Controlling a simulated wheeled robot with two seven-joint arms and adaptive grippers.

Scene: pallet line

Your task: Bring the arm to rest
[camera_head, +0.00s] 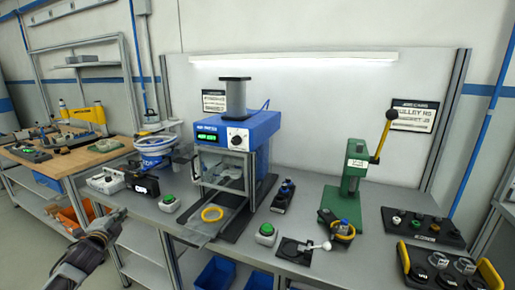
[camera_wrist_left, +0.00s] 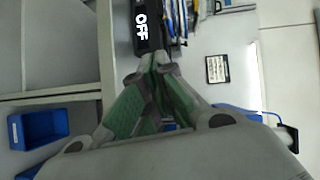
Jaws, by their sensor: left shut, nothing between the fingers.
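My left gripper (camera_head: 119,213) comes in from the lower left in the head view, in front of the grey bench's left front edge. It is shut and empty. In the left wrist view the left gripper (camera_wrist_left: 155,62) shows its green-padded fingers meeting at the tips. A black box marked OFF (camera_wrist_left: 142,25) appears just beyond the fingertips there; I cannot tell whether they touch. My right gripper is in neither view.
The grey bench (camera_head: 185,215) carries a blue press (camera_head: 237,130), a green lever press (camera_head: 352,180) and green push buttons (camera_head: 168,199). A wooden-topped bench (camera_head: 75,160) stands at left. Blue bins (camera_head: 215,272) sit below. Open floor lies at lower left.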

